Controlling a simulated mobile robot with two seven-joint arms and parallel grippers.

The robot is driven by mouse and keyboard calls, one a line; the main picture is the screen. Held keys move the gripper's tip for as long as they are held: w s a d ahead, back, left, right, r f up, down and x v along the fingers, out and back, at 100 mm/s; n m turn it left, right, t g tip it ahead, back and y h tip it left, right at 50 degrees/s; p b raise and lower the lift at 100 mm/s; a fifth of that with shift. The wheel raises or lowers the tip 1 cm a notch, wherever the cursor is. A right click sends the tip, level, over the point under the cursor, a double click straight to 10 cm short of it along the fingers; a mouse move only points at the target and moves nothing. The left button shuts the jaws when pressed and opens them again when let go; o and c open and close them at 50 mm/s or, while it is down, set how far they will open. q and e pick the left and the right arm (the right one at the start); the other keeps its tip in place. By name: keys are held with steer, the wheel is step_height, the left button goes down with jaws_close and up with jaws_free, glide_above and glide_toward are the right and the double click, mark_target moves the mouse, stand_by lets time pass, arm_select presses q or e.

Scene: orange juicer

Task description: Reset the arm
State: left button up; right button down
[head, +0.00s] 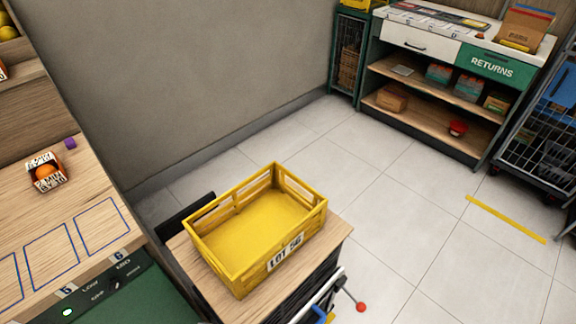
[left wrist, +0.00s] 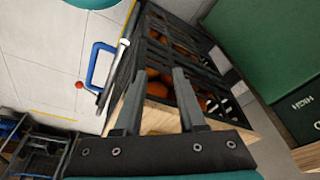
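My left gripper (left wrist: 159,72) shows in the left wrist view with its two dark fingers apart and nothing held between them. Beyond the fingers are a wooden board edge (left wrist: 158,118) and a black slatted crate (left wrist: 160,50) with oranges (left wrist: 158,76) inside. I cannot judge the gap between the fingers and the crate. Neither gripper shows in the head view, and my right gripper is in no view.
An empty yellow crate (head: 252,232) sits on a wooden-topped cart (head: 335,238). A wooden counter (head: 95,190) with a small carton of oranges (head: 46,174) stands left. Floor (head: 400,215) is open toward the returns shelf (head: 440,118).

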arm_select(q)
steer(key=s+a+f+g+b, duration=0.1)
steer(key=s+f+b, duration=0.1)
steer(key=s+f, duration=0.6)
steer(key=s+a+f+b, duration=0.2)
steer(key=s+f, duration=0.7)
steer(key=f, duration=0.7)
steer(key=shift+s+f+g, duration=0.15)
steer(key=shift+f+g, duration=0.2)
steer(key=shift+g, duration=0.05)
